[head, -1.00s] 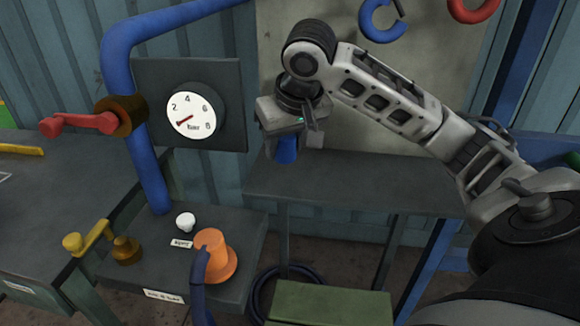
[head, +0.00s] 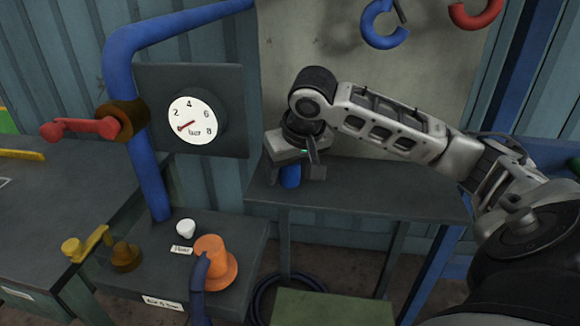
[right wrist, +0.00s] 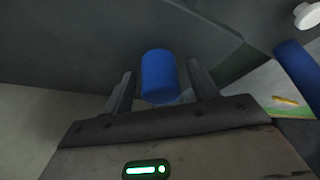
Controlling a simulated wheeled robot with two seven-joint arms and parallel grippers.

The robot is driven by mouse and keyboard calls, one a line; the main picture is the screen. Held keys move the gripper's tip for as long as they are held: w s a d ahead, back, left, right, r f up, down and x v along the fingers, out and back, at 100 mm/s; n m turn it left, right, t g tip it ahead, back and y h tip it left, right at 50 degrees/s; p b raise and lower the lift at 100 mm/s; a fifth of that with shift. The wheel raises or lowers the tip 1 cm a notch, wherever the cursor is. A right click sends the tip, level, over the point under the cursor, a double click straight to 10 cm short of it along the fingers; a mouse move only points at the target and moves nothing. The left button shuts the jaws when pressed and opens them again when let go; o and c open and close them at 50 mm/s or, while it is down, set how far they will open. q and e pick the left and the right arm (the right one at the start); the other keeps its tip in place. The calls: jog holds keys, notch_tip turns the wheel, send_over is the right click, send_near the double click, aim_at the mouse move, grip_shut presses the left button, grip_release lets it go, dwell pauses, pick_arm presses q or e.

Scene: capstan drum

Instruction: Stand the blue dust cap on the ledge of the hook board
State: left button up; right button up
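The blue dust cap (head: 291,177) is a short blue cylinder, upright under my right gripper (head: 297,158). The dark ledge (head: 390,190) runs below the board. The cap is over its left part; I cannot tell whether it touches. My left gripper is not in view.
A pressure gauge (head: 192,120) on a dark plate and a blue pipe (head: 147,150) stand left of the gripper. An orange drum (head: 214,262) and a white knob (head: 186,228) are on the lower bench. The ledge is clear to the right of the cap.

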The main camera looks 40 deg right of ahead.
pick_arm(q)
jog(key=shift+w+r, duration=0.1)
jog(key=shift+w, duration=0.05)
pick_arm(e)
jog(key=shift+r, duration=0.2)
pick_arm(q)
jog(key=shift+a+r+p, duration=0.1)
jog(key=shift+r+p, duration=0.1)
jog(key=shift+p, duration=0.65)
pick_arm(e)
jog(key=v, duration=1.2)
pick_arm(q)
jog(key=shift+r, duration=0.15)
pick_arm(e)
jog(key=shift+a+f, duration=0.1)
